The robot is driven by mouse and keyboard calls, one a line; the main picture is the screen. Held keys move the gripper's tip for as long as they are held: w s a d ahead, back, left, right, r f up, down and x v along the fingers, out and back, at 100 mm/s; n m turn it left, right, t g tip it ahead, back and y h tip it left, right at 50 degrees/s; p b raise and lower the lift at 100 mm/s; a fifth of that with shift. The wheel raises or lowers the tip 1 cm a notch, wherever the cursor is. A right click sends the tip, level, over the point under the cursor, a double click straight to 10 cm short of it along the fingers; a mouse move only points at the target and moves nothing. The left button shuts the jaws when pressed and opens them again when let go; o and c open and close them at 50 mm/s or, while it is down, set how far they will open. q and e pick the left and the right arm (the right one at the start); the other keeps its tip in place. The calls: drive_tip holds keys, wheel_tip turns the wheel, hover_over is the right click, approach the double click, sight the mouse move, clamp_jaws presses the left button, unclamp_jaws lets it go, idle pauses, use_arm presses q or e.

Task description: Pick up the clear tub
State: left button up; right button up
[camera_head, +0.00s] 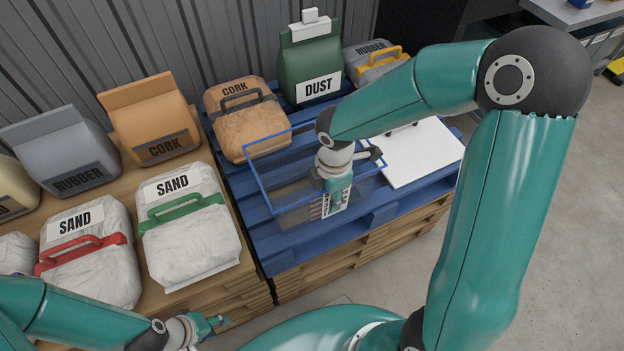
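The clear tub (292,216) is a see-through box with a blue rim, standing on the blue pallet in the middle of the view. A white label with dark print shows on its front wall, partly covered by my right gripper. My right gripper (340,186) reaches down at the tub's front right part, over the rim and in front of the label. Whether its fingers touch or grip the wall cannot be told. My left gripper (212,325) is low at the bottom, in front of the wooden pallet stack and away from the tub.
Behind the tub are a brown cork bag (246,128), a green dust bag (311,65) and a grey rubber bag (366,58). A white board (425,155) lies right of it. Sand bags (190,240) and others fill the left pallet (160,312).

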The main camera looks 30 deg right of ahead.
clamp_jaws()
drive_tip(key=shift+r, duration=0.15)
idle(0.5)
